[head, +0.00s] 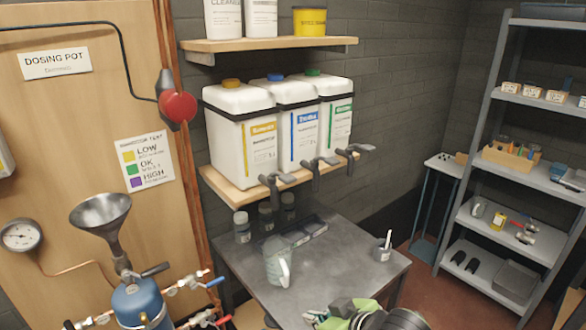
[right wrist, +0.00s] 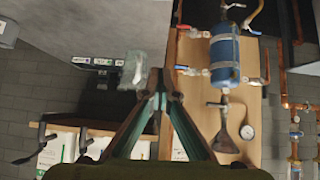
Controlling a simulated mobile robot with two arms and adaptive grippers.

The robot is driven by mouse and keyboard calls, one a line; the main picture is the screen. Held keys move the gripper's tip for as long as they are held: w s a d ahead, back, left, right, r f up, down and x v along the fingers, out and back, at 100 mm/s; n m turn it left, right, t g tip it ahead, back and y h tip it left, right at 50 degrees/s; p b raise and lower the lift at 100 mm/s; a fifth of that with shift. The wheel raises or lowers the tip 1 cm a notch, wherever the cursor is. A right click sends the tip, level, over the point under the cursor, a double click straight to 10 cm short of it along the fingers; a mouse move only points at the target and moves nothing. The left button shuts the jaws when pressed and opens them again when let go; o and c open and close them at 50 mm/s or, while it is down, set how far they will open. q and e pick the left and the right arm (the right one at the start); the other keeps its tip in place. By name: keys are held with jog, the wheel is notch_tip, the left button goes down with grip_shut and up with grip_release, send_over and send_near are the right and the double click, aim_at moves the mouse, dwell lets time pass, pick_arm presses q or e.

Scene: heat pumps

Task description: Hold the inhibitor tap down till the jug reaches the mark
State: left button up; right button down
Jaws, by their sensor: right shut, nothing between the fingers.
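Three white containers with yellow (head: 245,140), blue (head: 295,130) and green (head: 338,120) labels stand on a wooden wall shelf. Their dark lever taps (head: 272,182), (head: 318,168), (head: 350,154) hang over its front edge. The label print is too small to tell surely which is the inhibitor. A translucent jug (head: 278,266) stands upright on the grey table below; its mark and fill level cannot be made out. My right gripper (head: 318,318) is shut and empty at the bottom of the head view, low and nearer than the jug. The right wrist view shows its green fingers meeting (right wrist: 157,78) beside the jug (right wrist: 133,70). My left gripper is not in view.
Small dark bottles (head: 242,228) and a black tray (head: 300,232) sit at the table's back. A small cup (head: 382,250) stands at its right. The blue dosing pot (head: 142,305) with a funnel (head: 102,215) is at left. The table's middle right is clear.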

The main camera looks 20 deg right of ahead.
jog(key=w+d+r+t, duration=0.1)
jog(key=w+r, duration=0.2)
jog(key=r, duration=0.7)
jog(key=w+d+r+t+y, duration=0.1)
jog(key=w+d+r+t, duration=0.1)
jog(key=r, duration=0.8)
jog(key=w+d+r+t+y, duration=0.1)
jog(key=w+r, duration=0.4)
jog(key=r, duration=0.6)
jog(key=shift+d+t, duration=0.5)
jog(key=shift+d, duration=0.05)
jog(key=shift+w, duration=0.15)
jog(key=p, duration=0.4)
send_over(280, 177)
jog(key=s+d, duration=0.2)
notch_tip(280, 177, down, 2)
jog(key=f, duration=0.3)
jog(key=f+p, duration=0.1)
jog(key=shift+s+d+f, duration=0.15)
jog(key=shift+s+f, duration=0.1)
jog(key=shift+s, duration=0.05)
